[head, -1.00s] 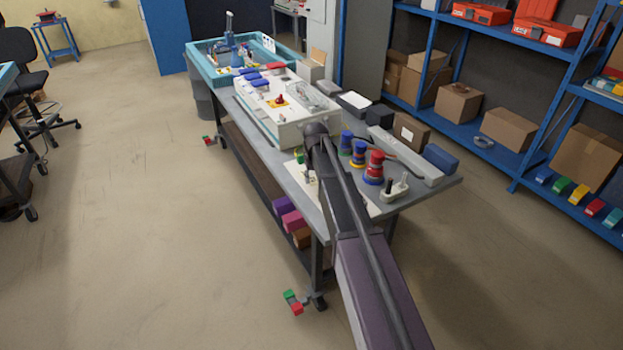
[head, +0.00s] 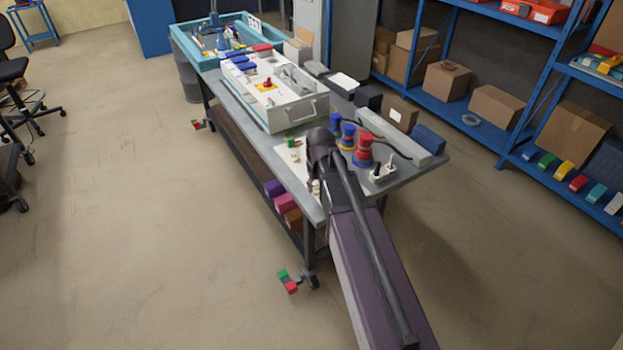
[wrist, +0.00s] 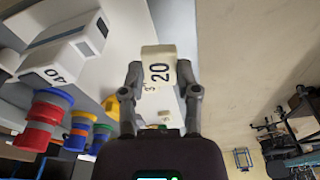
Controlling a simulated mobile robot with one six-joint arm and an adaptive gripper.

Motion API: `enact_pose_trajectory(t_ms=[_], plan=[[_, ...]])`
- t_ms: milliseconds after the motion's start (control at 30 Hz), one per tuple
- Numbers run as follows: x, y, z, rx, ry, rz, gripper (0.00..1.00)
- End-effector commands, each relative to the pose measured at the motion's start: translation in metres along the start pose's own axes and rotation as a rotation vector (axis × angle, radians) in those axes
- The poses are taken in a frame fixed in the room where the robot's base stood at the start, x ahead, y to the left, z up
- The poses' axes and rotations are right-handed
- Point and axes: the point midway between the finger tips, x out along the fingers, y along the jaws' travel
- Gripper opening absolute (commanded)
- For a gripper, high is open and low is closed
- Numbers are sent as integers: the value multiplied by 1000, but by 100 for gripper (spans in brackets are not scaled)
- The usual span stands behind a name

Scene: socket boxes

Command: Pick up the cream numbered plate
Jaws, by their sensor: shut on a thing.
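A cream plate with a black "20" (wrist: 158,62) is between the two fingers of my gripper (wrist: 161,78) in the wrist view. My gripper is shut on it, with one finger at each side. A small part marked "3" shows just under the plate's lower edge. In the head view my own arm hides the gripper and the held plate, above the near end of the grey workbench (head: 407,176).
A white device box (head: 295,113) stands on the bench beyond my arm. Red, blue and yellow spool stacks (head: 363,150) and a white socket block (head: 383,172) stand to the right. A block marked "40" (wrist: 60,62) shows in the wrist view. Open floor lies left.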

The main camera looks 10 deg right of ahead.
Motion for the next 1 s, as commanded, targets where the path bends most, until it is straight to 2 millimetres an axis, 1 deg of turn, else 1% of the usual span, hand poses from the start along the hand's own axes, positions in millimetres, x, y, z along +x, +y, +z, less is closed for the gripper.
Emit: enact_pose_trajectory(t_ms=[33, 133, 733, 1000], plan=[[-1, 0, 4, 0, 0, 0, 9], [-1, 0, 6, 0, 0, 0, 9], [-1, -1, 5, -1, 0, 0, 9], [-16, -1, 4, -1, 0, 0, 9]])
